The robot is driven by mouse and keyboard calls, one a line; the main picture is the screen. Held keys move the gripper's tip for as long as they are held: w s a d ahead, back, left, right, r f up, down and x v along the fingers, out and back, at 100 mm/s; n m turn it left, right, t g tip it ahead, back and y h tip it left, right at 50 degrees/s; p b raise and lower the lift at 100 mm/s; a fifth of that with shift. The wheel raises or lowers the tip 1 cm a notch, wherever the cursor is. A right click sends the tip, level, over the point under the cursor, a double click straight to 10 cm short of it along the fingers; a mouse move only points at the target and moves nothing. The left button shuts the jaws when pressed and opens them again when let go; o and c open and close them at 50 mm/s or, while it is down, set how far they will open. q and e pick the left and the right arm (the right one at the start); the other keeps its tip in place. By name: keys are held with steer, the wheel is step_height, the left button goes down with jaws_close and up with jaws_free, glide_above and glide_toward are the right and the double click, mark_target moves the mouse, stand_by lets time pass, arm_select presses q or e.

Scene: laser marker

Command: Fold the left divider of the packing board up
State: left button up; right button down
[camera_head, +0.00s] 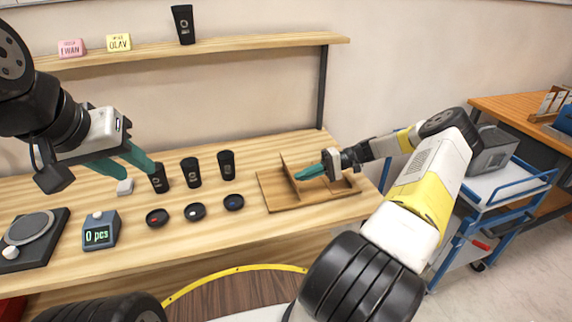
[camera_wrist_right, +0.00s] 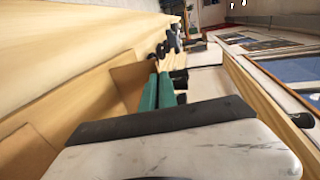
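The brown packing board (camera_head: 268,199) lies at the right end of the wooden table. Its left divider (camera_head: 288,172) stands up from the board, slightly tilted. My right gripper (camera_head: 308,172) is just right of this divider, low over the board. In the right wrist view its green fingers (camera_wrist_right: 157,92) are close together with nothing visible between them. A brown panel (camera_wrist_right: 130,80) stands beside them; whether they touch is unclear. The right part of the board is partly hidden by my gripper. My left gripper (camera_head: 122,164) is open and empty above the table's left part.
Several black cups (camera_head: 193,172) and dark round lids (camera_head: 195,211) stand between the left gripper and the board. A counter reading "0 pcs" (camera_head: 100,231) and a scale (camera_head: 32,240) are at the left. A shelf (camera_head: 220,48) runs above. A blue cart (camera_head: 500,190) stands at the right.

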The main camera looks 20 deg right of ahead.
steer(key=shift+d+f+y, duration=0.25)
steer(key=shift+d+y, duration=0.45)
steer(key=shift+y, duration=0.3)
steer(key=c, duration=1.6)
jaws_free()
steer(key=shift+c, duration=0.2)
steer(key=shift+w+d+r, duration=0.1)
steer(key=shift+d, duration=1.9)
steer(key=shift+w+d+r, duration=0.1)
steer(key=shift+d, duration=1.85)
